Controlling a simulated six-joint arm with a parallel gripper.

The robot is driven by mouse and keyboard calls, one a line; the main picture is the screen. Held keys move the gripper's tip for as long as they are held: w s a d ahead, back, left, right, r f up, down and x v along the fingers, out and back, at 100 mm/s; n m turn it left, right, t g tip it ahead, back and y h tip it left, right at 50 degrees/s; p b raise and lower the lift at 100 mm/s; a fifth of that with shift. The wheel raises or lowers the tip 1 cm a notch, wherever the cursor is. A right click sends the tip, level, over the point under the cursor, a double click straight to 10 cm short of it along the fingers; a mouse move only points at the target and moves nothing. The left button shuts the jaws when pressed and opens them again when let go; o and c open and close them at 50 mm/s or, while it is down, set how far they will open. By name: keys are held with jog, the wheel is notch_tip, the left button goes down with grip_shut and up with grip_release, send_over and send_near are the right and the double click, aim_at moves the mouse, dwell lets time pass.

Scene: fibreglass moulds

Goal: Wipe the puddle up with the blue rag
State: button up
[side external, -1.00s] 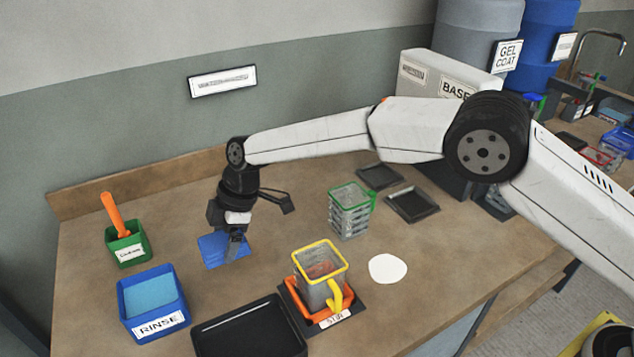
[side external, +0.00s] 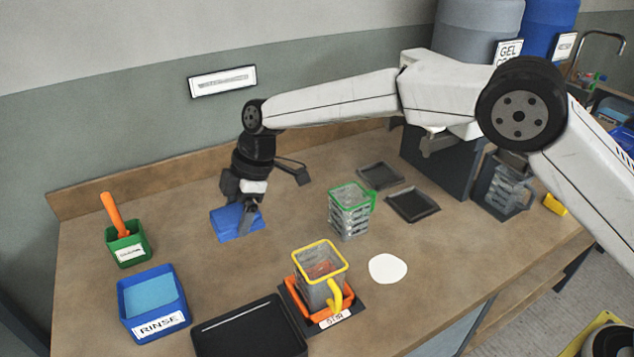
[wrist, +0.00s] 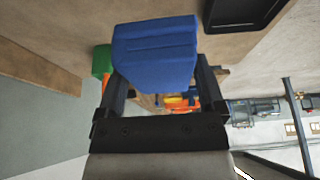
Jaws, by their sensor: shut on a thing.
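The blue rag (side external: 228,222) is held in my gripper (side external: 246,216), which is shut on it. It seems raised a little off the bench, left of the middle. In the wrist view the rag (wrist: 155,55) spans the space between my two fingers (wrist: 160,85) and hides what lies behind it. The puddle (side external: 388,268) is a white, rounded patch on the bench, to the right of the yellow-rimmed cup and well apart from the rag.
A black tray (side external: 250,330), a blue RINSE bin (side external: 153,304) and a green bin with an orange handle (side external: 128,245) stand in front and left.

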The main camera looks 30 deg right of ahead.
jog(key=s+d, duration=0.5)
jog(key=d, duration=0.6)
jog(key=s+d, duration=0.5)
jog(key=d, duration=0.6)
notch_tip(320, 180, down, 7)
jog(key=shift+a+f, duration=0.15)
jog(key=shift+a, duration=0.05)
jog(key=shift+f, duration=0.1)
